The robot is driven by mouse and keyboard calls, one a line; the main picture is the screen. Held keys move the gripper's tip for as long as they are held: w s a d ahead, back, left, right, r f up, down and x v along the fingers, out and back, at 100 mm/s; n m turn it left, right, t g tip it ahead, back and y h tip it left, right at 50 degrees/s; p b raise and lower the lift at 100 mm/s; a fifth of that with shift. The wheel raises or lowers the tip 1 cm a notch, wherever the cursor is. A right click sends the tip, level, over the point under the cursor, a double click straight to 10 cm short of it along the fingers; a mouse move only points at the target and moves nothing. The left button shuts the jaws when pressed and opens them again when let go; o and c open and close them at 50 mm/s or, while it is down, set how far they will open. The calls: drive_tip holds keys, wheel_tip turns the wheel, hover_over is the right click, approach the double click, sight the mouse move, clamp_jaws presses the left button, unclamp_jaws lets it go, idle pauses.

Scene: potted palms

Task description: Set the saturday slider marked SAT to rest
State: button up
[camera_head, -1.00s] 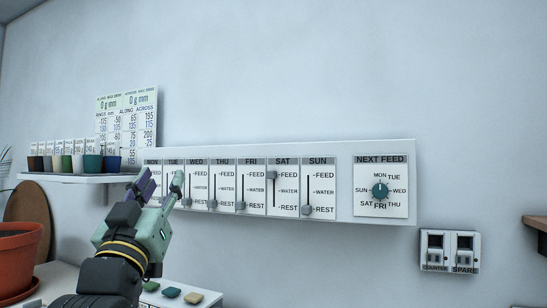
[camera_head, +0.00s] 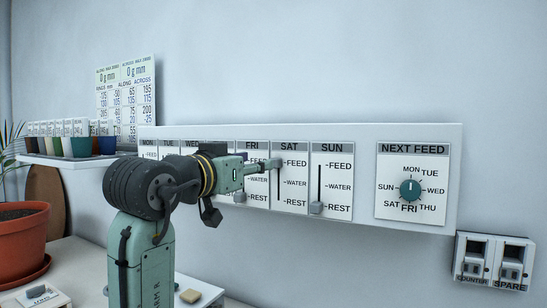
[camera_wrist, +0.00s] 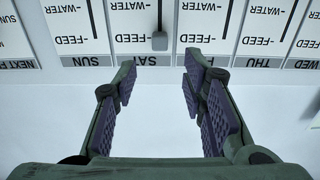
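The SAT slider panel (camera_head: 290,190) is on the white wall board. Its grey knob (camera_head: 277,163) stands at the top, by FEED. My gripper (camera_head: 262,167) reaches in from the left, its fingertips close to that knob. In the wrist view, which shows the board upside down, my gripper (camera_wrist: 160,64) is open. The SAT knob (camera_wrist: 160,42) lies just beyond and between its two fingertips, with no clear contact. The slot runs from the knob past WATER; its REST end is out of the wrist view.
The SUN slider (camera_head: 316,207) beside it is at REST. The FRI panel (camera_head: 252,190) is partly covered by my arm. Right of these are the NEXT FEED dial (camera_head: 410,190) and two switches (camera_head: 493,261). A shelf with small pots (camera_head: 80,147) is at left.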

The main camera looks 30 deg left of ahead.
sight(275, 163)
drive_tip(key=w+p, duration=0.2)
drive_tip(key=w, duration=0.6)
drive_tip(key=shift+w+a+p, duration=0.2)
drive_tip(key=shift+p, duration=0.1)
drive_tip(key=shift+f, duration=0.1)
clamp_jaws()
idle(0.3)
